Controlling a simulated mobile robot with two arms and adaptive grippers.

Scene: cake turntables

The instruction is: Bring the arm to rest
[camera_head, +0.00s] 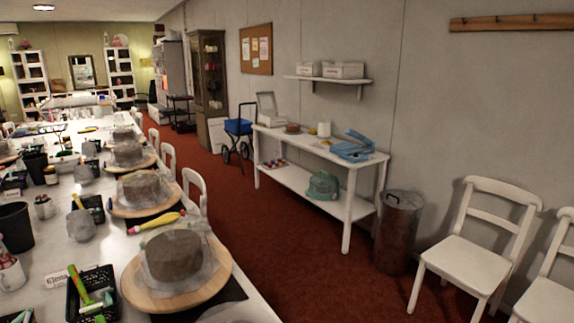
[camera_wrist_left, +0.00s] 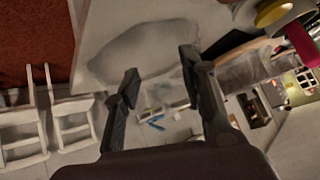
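My left gripper (camera_wrist_left: 158,72) shows in the left wrist view with its two dark fingers spread apart. Nothing is between the fingertips. Behind them are a pale surface and a grey translucent patch (camera_wrist_left: 145,50) that I cannot identify for sure. Neither arm nor gripper shows in the head view, and my right gripper is in no view. In the head view, the nearest cake (camera_head: 174,254) sits on a round wooden turntable (camera_head: 136,289) on the long white table. More cakes on turntables stand in a row behind it.
A black basket (camera_head: 90,293), a black cup (camera_head: 14,227) and a yellow tool (camera_head: 156,221) crowd the table. A white side table (camera_head: 346,176), a metal bin (camera_head: 398,232) and a white chair (camera_head: 474,245) line the wall. Red floor lies open between.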

